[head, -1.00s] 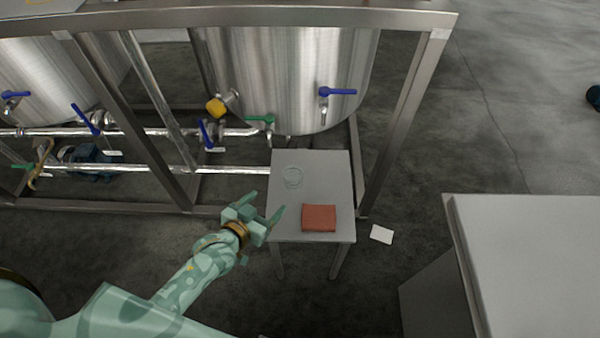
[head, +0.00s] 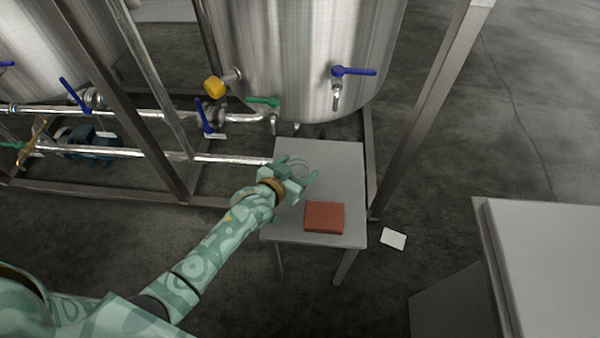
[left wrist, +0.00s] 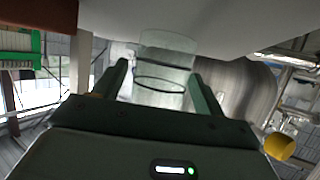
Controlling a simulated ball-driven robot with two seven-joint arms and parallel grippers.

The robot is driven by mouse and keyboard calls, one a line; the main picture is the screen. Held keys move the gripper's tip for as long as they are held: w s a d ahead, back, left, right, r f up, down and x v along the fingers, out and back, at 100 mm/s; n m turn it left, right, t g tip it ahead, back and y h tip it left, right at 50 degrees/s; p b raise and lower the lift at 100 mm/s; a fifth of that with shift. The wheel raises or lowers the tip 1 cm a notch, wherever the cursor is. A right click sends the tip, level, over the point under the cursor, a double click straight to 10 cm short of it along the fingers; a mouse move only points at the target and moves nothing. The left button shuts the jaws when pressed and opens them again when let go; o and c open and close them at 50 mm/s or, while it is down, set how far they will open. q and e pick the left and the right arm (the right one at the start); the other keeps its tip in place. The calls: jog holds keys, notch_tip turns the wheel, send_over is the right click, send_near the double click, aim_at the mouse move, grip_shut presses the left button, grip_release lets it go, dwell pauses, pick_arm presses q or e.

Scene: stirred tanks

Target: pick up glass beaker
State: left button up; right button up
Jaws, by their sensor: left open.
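The clear glass beaker (left wrist: 167,60) shows in the left wrist view straight ahead, between the two fingers. It appears to stand on the small grey table (head: 340,172). My left gripper (head: 297,170) is open at the beaker, with a finger to each side; I cannot tell whether either finger touches the glass. In the head view the beaker is mostly hidden by the gripper, with only a faint rim showing. The left wrist view shows the open fingers (left wrist: 160,85). My right gripper is not in view.
A red-brown folded cloth or block (head: 324,217) lies on the table's near part. A steel tank (head: 300,60) with a blue-handled valve (head: 352,71) and frame posts stands just behind. A white card (head: 393,239) lies on the floor. A grey counter (head: 550,250) is at right.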

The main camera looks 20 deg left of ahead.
pick_arm(q)
jog(key=shift+w+r, duration=0.1)
jog(key=c, duration=1.1)
jog(key=shift+o, duration=0.2)
